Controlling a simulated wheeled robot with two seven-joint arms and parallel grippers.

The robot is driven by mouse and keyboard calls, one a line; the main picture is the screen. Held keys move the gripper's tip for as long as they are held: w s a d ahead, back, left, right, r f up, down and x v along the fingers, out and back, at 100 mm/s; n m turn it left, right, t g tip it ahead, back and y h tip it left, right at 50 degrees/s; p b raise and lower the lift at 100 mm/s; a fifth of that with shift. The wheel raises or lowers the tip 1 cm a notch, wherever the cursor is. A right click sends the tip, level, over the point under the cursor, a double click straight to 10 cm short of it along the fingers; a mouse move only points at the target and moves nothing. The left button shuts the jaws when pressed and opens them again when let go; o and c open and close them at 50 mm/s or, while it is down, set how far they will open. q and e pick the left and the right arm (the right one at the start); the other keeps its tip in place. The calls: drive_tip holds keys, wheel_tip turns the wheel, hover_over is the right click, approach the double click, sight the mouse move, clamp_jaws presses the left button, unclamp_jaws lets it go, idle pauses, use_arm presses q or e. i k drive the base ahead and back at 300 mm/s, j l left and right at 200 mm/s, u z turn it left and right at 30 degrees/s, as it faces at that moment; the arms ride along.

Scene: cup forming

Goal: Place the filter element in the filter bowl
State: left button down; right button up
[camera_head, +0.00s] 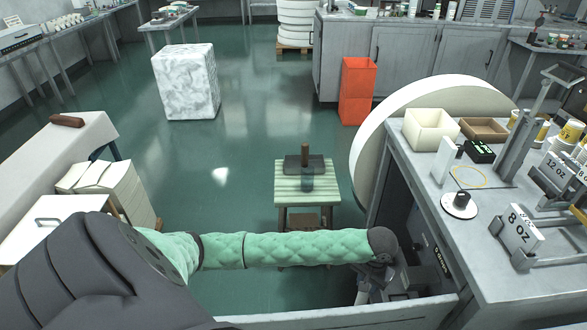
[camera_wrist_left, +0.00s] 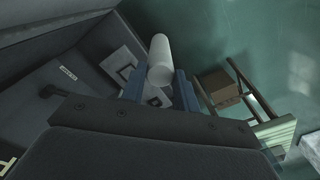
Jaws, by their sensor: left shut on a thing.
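My left gripper (camera_head: 368,290) is at the end of the green-sleeved arm, low beside the grey cabinet under the right-hand bench. In the left wrist view its two blue fingers (camera_wrist_left: 160,88) are shut on a white cylinder (camera_wrist_left: 159,55), which looks like the filter element. The cylinder sticks out past the fingertips, in front of a dark recess with pale labels. In the head view I cannot make it out. My right gripper is not in view.
The green stool (camera_head: 290,196) bears a dark tool with a brown handle (camera_head: 305,156). The grey bench (camera_head: 465,225) at right carries trays and cup blocks. A large white roll (camera_head: 372,150) stands behind it. The middle floor is clear.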

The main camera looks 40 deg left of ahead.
sight(307, 188)
drive_tip(key=k+j+u, duration=0.1)
drive_tip(key=j, duration=0.25)
drive_tip(key=k+j+u, duration=0.1)
drive_tip(key=j, duration=0.3)
drive_tip(key=k+j+u, duration=0.1)
drive_tip(key=j, duration=0.25)
drive_tip(key=k+j+u, duration=0.1)
drive_tip(key=k+j, duration=0.15)
drive_tip(key=j, duration=0.15)
drive_tip(key=j+u, duration=0.15)
drive_tip(key=j, duration=1.05)
drive_tip(key=i+j+z, duration=0.35)
drive_tip(key=i+j, duration=0.15)
drive_tip(key=i, duration=0.15)
